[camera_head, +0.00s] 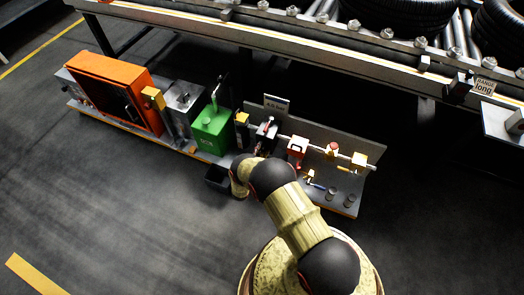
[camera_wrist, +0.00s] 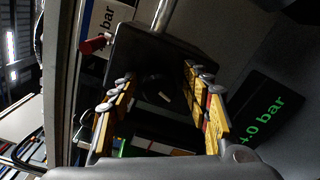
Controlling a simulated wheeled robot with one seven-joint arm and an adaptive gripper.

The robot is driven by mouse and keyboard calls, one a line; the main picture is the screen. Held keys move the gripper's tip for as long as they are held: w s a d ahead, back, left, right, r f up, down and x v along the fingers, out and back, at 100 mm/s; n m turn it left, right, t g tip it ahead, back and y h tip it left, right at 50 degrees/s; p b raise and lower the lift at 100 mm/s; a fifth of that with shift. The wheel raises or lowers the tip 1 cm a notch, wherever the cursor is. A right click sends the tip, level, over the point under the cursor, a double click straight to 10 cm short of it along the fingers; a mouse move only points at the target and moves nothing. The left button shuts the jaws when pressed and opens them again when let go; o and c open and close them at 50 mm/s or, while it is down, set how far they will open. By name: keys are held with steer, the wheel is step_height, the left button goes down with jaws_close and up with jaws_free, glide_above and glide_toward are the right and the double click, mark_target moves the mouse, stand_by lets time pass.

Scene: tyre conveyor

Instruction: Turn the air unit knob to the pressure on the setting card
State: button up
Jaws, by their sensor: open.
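The air unit (camera_wrist: 185,48) is a dark box on a metal pipe in the wrist view; it also shows in the head view (camera_head: 267,130). Its dark round knob with a pale mark (camera_wrist: 160,95) lies between the yellow fingers of my gripper (camera_wrist: 158,80). The fingers are open, with a gap visible on both sides of the knob. In the head view my arm hides most of the gripper.
A green box (camera_head: 212,130) and an orange cabinet (camera_head: 110,92) stand left of the unit. Red and yellow valve fittings (camera_head: 297,150) sit on the pipe to its right. A small black bin (camera_head: 217,178) is in front. The tyre conveyor (camera_head: 330,55) runs behind; the floor in front is clear.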

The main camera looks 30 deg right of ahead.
steer(key=v, duration=1.2)
stand_by(0.6)
